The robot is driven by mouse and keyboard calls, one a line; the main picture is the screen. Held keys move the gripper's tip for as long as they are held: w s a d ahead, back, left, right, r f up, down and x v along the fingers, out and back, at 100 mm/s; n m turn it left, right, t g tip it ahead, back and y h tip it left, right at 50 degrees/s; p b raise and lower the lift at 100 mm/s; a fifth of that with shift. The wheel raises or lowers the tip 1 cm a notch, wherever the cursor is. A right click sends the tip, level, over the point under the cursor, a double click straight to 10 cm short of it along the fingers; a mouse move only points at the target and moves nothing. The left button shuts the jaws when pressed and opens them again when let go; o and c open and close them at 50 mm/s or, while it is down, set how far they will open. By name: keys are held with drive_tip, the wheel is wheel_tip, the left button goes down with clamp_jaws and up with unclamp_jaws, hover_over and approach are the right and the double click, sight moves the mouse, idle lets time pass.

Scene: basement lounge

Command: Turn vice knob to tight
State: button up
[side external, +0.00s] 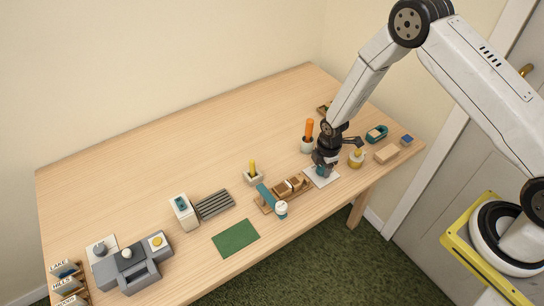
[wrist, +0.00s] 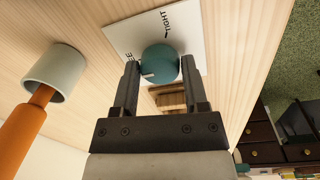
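The vice knob (wrist: 160,63) is a round teal knob with a short white mark on its lower-left side in the wrist view. It sits on a white plate (wrist: 196,24). The word TIGHT is printed above the knob; another label at its left is partly hidden, with only its end letters readable. My gripper (wrist: 159,72) has one finger on each side of the knob, very near its sides. I cannot tell whether the fingers press on it. In the side external view my gripper (side external: 321,165) is low over the plate (side external: 323,181) and hides most of the knob.
A pale cup (side external: 307,146) with an orange handle stands close behind my gripper. A wooden rack (side external: 267,208) is to the left. The table's back left is clear.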

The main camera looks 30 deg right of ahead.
clamp_jaws()
